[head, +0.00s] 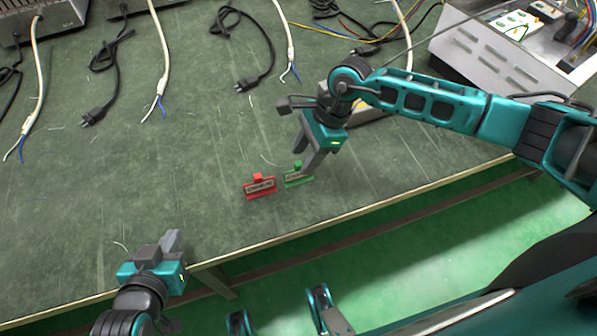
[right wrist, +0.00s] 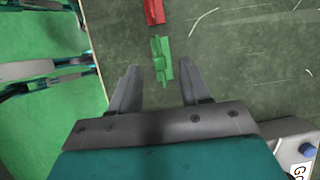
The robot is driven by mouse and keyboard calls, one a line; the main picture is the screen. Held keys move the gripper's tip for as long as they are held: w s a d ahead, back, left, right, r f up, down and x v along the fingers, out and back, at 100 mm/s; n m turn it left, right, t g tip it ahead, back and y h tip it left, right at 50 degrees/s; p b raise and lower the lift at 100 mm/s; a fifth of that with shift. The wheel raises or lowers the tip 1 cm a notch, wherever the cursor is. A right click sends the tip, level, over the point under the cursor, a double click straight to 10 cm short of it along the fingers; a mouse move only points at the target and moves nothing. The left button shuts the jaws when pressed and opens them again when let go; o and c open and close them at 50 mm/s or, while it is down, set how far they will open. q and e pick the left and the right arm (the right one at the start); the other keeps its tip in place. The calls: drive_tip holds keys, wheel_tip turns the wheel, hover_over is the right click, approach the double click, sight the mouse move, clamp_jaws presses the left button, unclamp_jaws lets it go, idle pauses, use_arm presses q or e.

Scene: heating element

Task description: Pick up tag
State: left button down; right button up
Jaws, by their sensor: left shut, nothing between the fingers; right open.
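A green tag (head: 297,178) with a label plate stands on the table near its front edge. A red tag (head: 259,186) stands just left of it. My right gripper (head: 306,172) is open and points down at the green tag, partly covering its right end. In the right wrist view the green tag (right wrist: 161,62) lies ahead of and between the open fingers (right wrist: 158,72), and the red tag (right wrist: 154,11) is beyond it at the top edge. My left gripper (head: 172,240) is shut and empty at the lower left, away from both tags.
The green worktable (head: 180,190) is clear around the tags. Black plugs (head: 93,116) and white cables with bare wire ends (head: 160,100) lie toward the back. A metal housing (head: 490,55) stands at the back right. The table's front edge runs close below the tags.

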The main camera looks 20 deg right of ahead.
sight(300, 163)
drive_tip(key=x, duration=0.4)
drive_tip(key=shift+a, duration=0.1)
clamp_jaws()
